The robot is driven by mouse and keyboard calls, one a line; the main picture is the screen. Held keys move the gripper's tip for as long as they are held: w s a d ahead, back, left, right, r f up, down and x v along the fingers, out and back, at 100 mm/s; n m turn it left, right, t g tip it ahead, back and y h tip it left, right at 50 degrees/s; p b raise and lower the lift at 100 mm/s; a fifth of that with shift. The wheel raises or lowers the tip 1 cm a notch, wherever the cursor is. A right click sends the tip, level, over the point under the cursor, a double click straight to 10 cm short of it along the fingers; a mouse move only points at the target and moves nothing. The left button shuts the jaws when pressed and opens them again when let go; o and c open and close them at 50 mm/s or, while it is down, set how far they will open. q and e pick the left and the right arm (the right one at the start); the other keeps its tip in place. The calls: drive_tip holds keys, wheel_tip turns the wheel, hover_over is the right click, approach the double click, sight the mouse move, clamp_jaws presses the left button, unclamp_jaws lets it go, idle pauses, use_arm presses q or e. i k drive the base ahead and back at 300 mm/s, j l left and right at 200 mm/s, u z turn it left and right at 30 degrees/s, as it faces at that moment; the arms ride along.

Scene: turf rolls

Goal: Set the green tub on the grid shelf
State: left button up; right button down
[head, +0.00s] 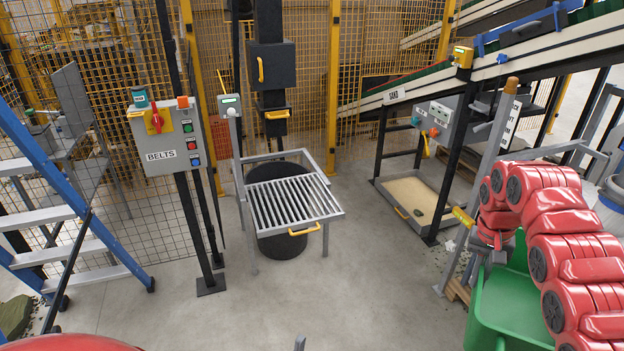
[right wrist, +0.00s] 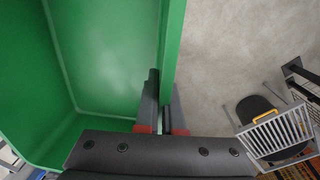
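The green tub (head: 510,300) is at the lower right of the head view, partly hidden by my red right arm. In the right wrist view the tub (right wrist: 110,60) fills the left side, and I look into its empty-looking inside. My right gripper (right wrist: 163,105) has one finger on each side of the tub's wall and is closed on it. In the head view this gripper (head: 498,255) is mostly hidden under the arm. The grid shelf (head: 295,200), a grey barred rack with a yellow handle, stands bare at the centre; it also shows in the right wrist view (right wrist: 277,134).
A belts control box (head: 165,137) on posts stands left of the shelf. A blue ladder (head: 70,190) is at the far left. A sand tray (head: 410,200) and a sloped conveyor (head: 440,85) are to the right. Open concrete floor (head: 330,290) lies in front.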

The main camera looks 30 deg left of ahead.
sight(294, 202)
drive_tip(key=i+j+u, duration=0.35)
drive_tip(key=i, duration=0.2)
drive_tip(key=i+j+u, duration=0.3)
drive_tip(key=i, duration=0.3)
drive_tip(key=i+u, duration=0.35)
drive_tip(key=i, duration=0.3)
